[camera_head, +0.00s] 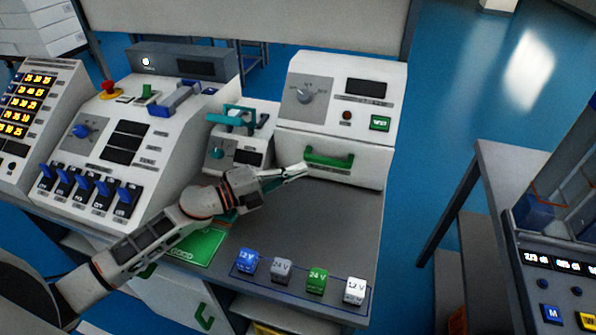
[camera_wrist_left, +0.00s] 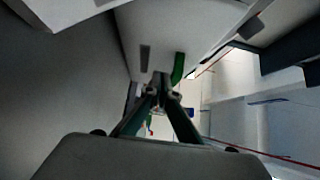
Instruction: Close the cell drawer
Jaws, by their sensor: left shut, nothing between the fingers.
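The cell drawer (camera_head: 350,171) has a white front with a green handle (camera_head: 329,157), below the white tester with a dial. Whether a gap stands behind its front cannot be told. My left gripper (camera_head: 303,170) reaches in from the left, its fingers shut and empty, by the lower left of the green handle. Contact with the drawer front cannot be told. In the left wrist view the closed fingertips (camera_wrist_left: 162,92) point at a pale surface, with the green handle (camera_wrist_left: 178,69) just right of them. My right gripper is not in view.
Blue, grey, green and white cell blocks (camera_head: 281,270) stand along the front edge of the grey worktop (camera_head: 335,225). A green mat (camera_head: 197,246) lies below my left arm. A small tester with a teal handle (camera_head: 232,147) stands left of the drawer.

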